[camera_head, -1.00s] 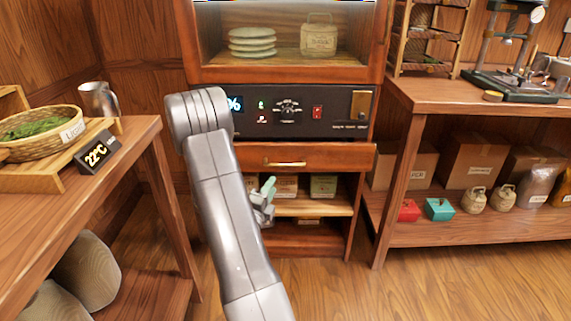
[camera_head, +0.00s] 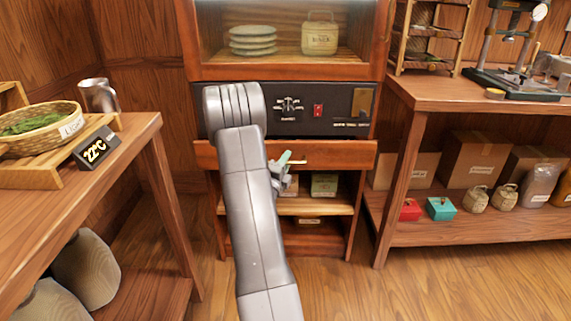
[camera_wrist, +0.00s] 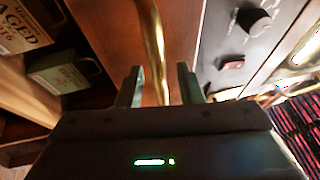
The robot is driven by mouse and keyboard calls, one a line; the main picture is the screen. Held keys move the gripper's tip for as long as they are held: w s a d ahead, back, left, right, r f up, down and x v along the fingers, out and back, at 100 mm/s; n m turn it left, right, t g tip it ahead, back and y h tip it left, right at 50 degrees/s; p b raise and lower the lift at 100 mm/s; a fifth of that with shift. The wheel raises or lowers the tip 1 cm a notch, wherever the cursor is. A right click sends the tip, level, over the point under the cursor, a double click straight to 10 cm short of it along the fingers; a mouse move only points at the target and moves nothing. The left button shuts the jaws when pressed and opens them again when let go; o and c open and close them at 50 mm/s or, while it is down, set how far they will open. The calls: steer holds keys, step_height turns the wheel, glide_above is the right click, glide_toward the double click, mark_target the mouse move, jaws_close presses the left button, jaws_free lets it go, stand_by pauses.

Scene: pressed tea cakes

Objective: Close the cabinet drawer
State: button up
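The cabinet drawer (camera_head: 340,156) is a wooden front below the black control panel, and it stands out a little from the cabinet. Its brass handle (camera_head: 297,162) is partly hidden by my gripper (camera_head: 288,165). In the wrist view, the drawer front (camera_wrist: 180,30) lies ahead of the fingers and the brass handle (camera_wrist: 154,45) runs into the gap between them. My gripper (camera_wrist: 161,85) is open, its two fingers apart on either side of the handle. I cannot tell whether either finger touches it.
The black control panel (camera_head: 345,108) is above the drawer. Below it are open shelves with labelled boxes (camera_head: 324,185). A table with a basket (camera_head: 40,128) stands at the left. A bench (camera_head: 440,95) with boxes beneath stands at the right. The floor (camera_head: 340,290) in front is clear.

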jaws_close()
steer(key=w+b, duration=0.2)
steer(key=w, duration=0.2)
steer(key=shift+w+f, duration=0.1)
steer(key=shift+w, duration=0.05)
steer(key=shift+a+r, duration=0.1)
steer(key=shift+r, duration=0.1)
steer(key=shift+o, duration=0.2)
jaws_free()
steer(key=shift+f, duration=0.1)
steer(key=shift+f, duration=0.1)
